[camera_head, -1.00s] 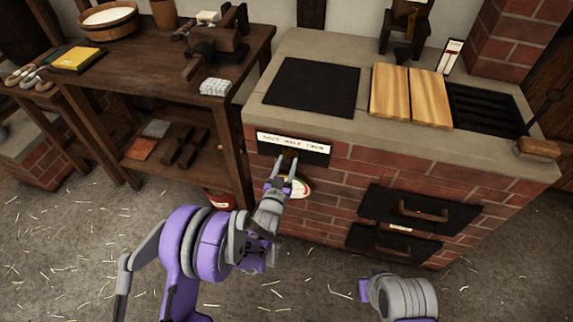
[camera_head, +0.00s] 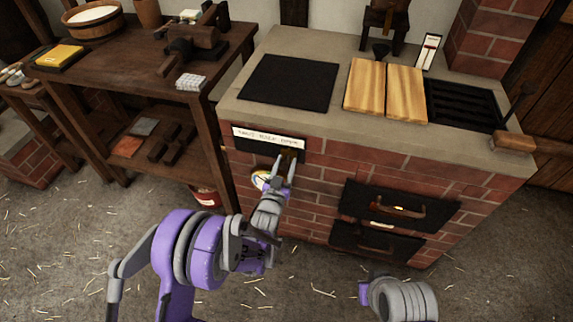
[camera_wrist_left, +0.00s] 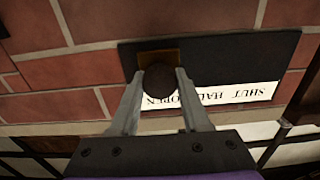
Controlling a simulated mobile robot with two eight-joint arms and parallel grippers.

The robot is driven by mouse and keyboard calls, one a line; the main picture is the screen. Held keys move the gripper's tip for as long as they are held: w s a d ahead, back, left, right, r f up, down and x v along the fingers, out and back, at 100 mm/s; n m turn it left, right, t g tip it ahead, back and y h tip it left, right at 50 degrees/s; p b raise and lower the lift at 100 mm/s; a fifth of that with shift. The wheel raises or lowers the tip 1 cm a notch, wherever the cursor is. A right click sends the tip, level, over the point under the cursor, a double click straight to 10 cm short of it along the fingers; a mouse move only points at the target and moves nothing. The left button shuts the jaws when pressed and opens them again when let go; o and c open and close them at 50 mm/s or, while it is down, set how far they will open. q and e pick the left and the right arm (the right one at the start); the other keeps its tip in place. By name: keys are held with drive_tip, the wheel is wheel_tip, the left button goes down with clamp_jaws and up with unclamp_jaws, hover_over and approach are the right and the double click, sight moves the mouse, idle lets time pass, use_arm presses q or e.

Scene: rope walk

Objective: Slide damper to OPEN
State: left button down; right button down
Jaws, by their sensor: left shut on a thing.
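The damper is a dark plate with a white label strip (camera_head: 268,138) on the brick front of the stove. The strip reads SHUT, HALF, OPEN from left to right in the head view. Its round dark knob (camera_wrist_left: 158,83) stands at the plate's OPEN end, which is the left end in the upside-down left wrist view. My left gripper (camera_head: 285,162) is shut on the knob, with one finger on each side of it. My right arm shows at the lower right of the head view, but its fingertips are not visible.
A round dial (camera_head: 261,180) sits below the plate, partly behind my left gripper. The stove top holds a black plate (camera_head: 288,83) and wooden boards (camera_head: 386,90). A wooden workbench (camera_head: 120,80) stands at left.

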use_arm(q)
drive_tip(key=shift+s+d, duration=0.1)
drive_tip(key=shift+d, duration=0.15)
drive_tip(key=c, duration=0.7)
unclamp_jaws()
drive_tip(key=o, duration=0.3)
drive_tip(key=shift+d, duration=0.1)
drive_tip(key=shift+s, duration=0.15)
drive_tip(key=v, duration=1)
drive_tip(key=shift+s+a, duration=0.2)
drive_tip(key=shift+s, duration=0.05)
